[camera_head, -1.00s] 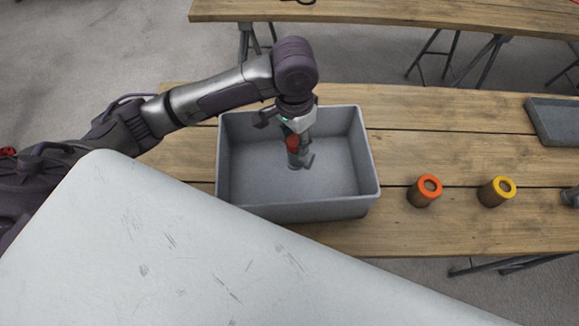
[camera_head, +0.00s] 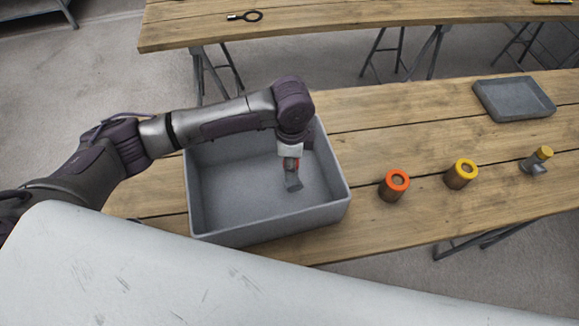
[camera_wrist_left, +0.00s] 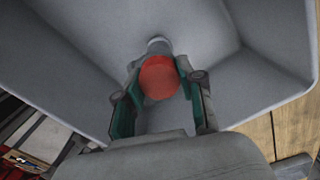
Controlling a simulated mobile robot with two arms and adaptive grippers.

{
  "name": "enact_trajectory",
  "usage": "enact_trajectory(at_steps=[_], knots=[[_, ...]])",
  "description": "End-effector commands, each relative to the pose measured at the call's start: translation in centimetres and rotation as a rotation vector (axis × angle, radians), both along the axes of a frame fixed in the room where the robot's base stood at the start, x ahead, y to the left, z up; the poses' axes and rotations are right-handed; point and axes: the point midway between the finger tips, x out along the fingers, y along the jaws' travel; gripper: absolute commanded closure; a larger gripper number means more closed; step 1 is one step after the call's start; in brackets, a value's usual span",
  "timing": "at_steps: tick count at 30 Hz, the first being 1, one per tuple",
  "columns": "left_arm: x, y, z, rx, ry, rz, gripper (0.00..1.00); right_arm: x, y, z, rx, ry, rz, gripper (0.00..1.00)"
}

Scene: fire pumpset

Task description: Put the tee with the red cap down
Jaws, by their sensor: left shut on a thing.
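My left gripper (camera_head: 291,160) is shut on the tee with the red cap (camera_head: 293,181) and holds it inside the grey bin (camera_head: 232,228). In the head view the grey body of the tee hangs below the fingers, and the gripper hides most of its cap. In the left wrist view the red cap (camera_wrist_left: 159,77) sits between the two fingers, with the bin walls around it. I cannot tell whether the tee touches the bin floor. My right gripper is not in view.
To the right of the bin stand an orange-ringed cup (camera_head: 394,186), a yellow-ringed cup (camera_head: 461,174) and a tee with a yellow cap (camera_head: 537,161). A shallow grey tray (camera_head: 514,99) lies at the back right of the wooden table (camera_head: 400,125).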

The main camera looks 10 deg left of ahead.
Motion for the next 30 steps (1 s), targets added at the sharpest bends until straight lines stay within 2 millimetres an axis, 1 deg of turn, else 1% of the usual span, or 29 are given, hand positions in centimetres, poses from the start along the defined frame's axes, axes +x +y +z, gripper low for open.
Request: enact_trajectory(at_steps=[3, 7, 18, 19, 21, 23, 24, 30], knots=[[-0.1, 0.0, -1.7, 0.002, 0.004, 0.002, 1.0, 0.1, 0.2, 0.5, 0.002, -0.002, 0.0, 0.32], [0.0, 0.0, -3.0, 0.001, 0.0, 0.001, 1.0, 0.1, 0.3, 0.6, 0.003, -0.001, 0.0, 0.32], [-0.1, 0.0, -3.4, 0.0, 0.0, 0.0, 1.0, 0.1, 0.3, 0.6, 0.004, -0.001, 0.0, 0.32], [-0.1, 0.0, -3.5, 0.001, 0.001, 0.0, 0.6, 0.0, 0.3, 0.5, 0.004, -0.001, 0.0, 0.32], [-0.1, 0.0, -3.5, 0.001, 0.001, 0.0, 0.49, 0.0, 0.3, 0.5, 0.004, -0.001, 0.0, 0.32], [-0.1, 0.0, -3.5, 0.001, 0.001, 0.0, 0.39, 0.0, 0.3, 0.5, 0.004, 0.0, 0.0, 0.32], [-0.1, 0.0, -3.5, 0.001, 0.001, 0.0, 0.37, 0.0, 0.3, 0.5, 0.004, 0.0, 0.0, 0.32], [-0.1, 0.0, -3.5, 0.002, 0.001, 0.001, 0.37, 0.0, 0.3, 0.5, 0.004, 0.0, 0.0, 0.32]])
